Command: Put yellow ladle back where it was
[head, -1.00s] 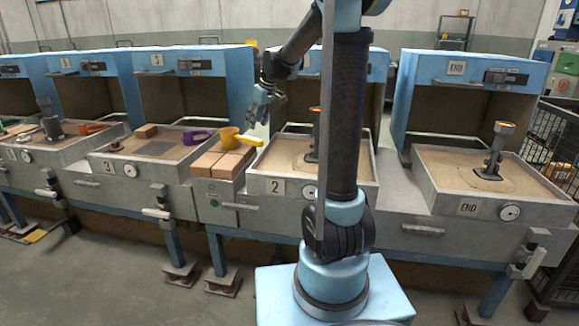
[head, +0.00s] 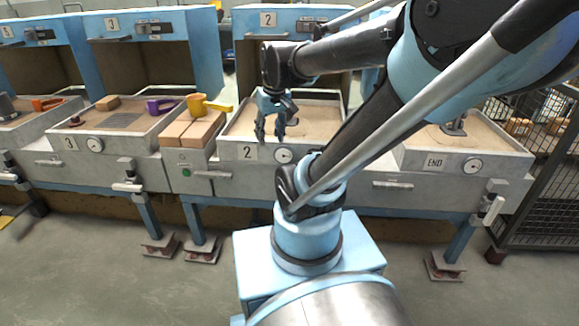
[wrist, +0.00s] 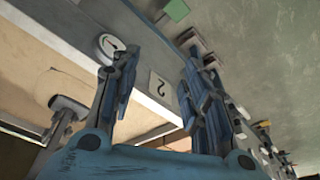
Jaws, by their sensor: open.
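The yellow ladle (head: 204,105) rests on the brick blocks between tray 3 and tray 2, its handle pointing right. My gripper (head: 270,138) is open and empty, pointing down over the front part of sand tray 2 (head: 232,132), to the right of the ladle and apart from it. In the wrist view the two open fingers (wrist: 155,75) show on either side of the tray's front wall and its "2" label. A grey tool head (wrist: 68,104) lies on the sand there. The ladle cannot be made out clearly in the wrist view.
The brick blocks (head: 190,133) stand left of tray 2. A tool (head: 455,127) stands in the END tray. Blue hoods rise behind the trays, and a wire cage (head: 545,150) stands at right.

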